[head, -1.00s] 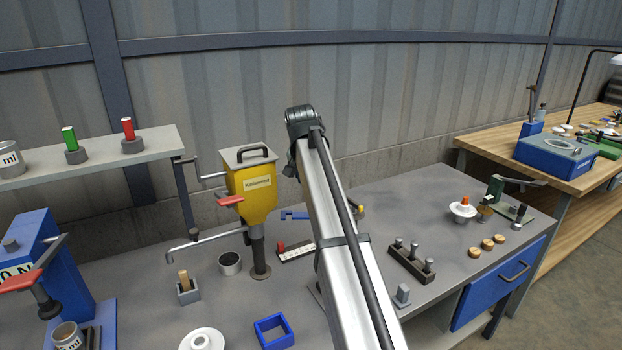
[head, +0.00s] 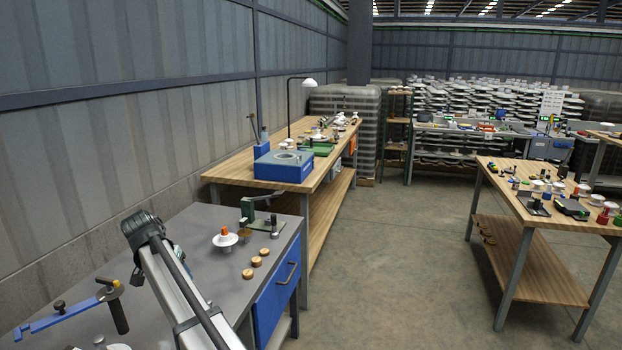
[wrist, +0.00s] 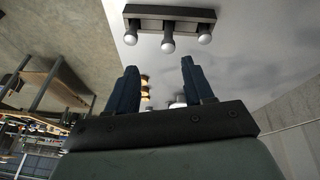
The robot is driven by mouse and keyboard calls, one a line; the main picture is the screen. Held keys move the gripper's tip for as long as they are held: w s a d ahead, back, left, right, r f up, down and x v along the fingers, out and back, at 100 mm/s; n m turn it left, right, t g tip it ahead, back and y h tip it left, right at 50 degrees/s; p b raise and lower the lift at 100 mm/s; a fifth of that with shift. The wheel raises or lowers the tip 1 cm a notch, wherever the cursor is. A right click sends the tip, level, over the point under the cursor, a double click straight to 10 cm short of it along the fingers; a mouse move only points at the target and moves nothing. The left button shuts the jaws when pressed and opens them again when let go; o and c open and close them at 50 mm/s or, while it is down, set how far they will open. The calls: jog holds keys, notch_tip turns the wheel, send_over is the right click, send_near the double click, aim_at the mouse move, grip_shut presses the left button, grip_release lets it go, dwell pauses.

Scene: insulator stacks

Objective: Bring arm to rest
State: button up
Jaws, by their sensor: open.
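My gripper (wrist: 158,88) shows in the wrist view with its two dark fingers apart and nothing between them. Past the fingertips, the grey bench top (wrist: 245,50) shows, with a dark block carrying several round-headed pins (wrist: 170,14). In the head view my arm rises from the bottom edge at the lower left, over the grey bench (head: 185,235). The gripper's fingers do not show in the head view.
On the grey bench are a white disc with an orange top (head: 225,238), small wooden discs (head: 257,262), a green fixture (head: 262,215) and a blue wrench-like tool (head: 65,318). A wooden bench (head: 225,172) stands behind. Open floor (head: 400,260) lies to the right.

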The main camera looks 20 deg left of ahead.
jog(key=w+d+f+m+h, duration=0.1)
jog(key=w+d+f, duration=0.2)
jog(key=d+f, duration=0.25)
jog(key=w+d+f+m+g, duration=0.1)
jog(key=w+d+f, duration=0.2)
jog(key=d+f, duration=0.3)
jog(key=w+d+f+h, duration=0.1)
jog(key=w+d+f, duration=0.25)
jog(key=d, duration=0.45)
jog(key=s+d+f+g, duration=0.2)
jog(key=s+d+f, duration=0.1)
jog(key=d+f, duration=0.95)
jog(key=s+d+f+g, duration=0.2)
jog(key=d+f, duration=1)
jog(key=d, duration=0.1)
jog(key=s+d+f+g, duration=0.2)
jog(key=s+d+f, duration=0.4)
jog(key=s+d, duration=0.25)
jog(key=s+d+f+g, duration=0.1)
jog(key=s+d+f, duration=0.55)
jog(key=d, duration=0.35)
jog(key=s+d+f+g+y, duration=0.1)
jog(key=s+d, duration=0.3)
jog(key=s, duration=0.7)
jog(key=s+d+f+g+y, duration=0.1)
jog(key=s+d, duration=0.4)
jog(key=s, duration=0.6)
jog(key=shift+s+d+f+m+g+y, duration=0.15)
jog(key=shift+s+f+m+g+y, duration=0.25)
jog(key=shift+f, duration=0.45)
